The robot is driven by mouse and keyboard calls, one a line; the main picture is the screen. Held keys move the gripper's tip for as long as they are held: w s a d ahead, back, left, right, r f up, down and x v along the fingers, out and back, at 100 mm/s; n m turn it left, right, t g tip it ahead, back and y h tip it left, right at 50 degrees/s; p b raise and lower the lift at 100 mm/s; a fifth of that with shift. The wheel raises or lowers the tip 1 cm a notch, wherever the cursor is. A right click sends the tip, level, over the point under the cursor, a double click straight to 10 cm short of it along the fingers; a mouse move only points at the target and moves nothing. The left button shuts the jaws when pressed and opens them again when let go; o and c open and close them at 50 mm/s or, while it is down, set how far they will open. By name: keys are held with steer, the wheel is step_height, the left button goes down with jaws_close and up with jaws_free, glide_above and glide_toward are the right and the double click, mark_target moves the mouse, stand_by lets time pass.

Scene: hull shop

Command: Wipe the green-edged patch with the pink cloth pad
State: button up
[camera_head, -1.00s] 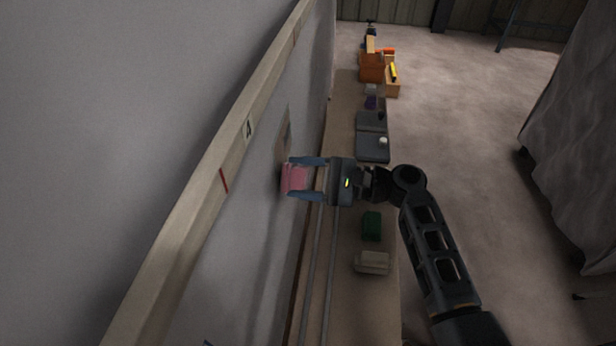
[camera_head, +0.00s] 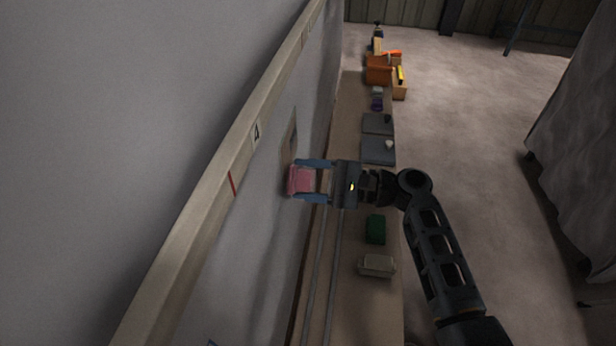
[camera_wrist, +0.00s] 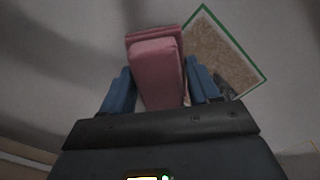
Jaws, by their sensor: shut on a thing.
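My gripper (camera_head: 314,180) is shut on the pink cloth pad (camera_head: 300,180) and holds it at the grey wall, above the bench. In the wrist view the pink pad (camera_wrist: 156,70) sits between the two blue fingers, its flat face toward the wall. The green-edged patch (camera_wrist: 222,52) is a brownish, speckled square on the wall, to the right of the pad. The right finger covers its lower left part. In the head view the patch (camera_head: 291,137) shows as a thin brownish strip just beyond the pad. I cannot tell whether the pad touches the wall.
A wooden rail (camera_head: 232,155) runs along the wall. The long bench (camera_head: 350,225) below carries a green block (camera_head: 375,229), a pale box (camera_head: 376,265), dark trays (camera_head: 378,150) and orange bins (camera_head: 379,70). Open floor lies to the right, with a grey curtain (camera_head: 580,150) beyond.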

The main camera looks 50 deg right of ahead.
mark_target(290, 145)
steer(key=shift+x, duration=0.95)
stand_by(0.3)
steer(key=shift+d, duration=0.15)
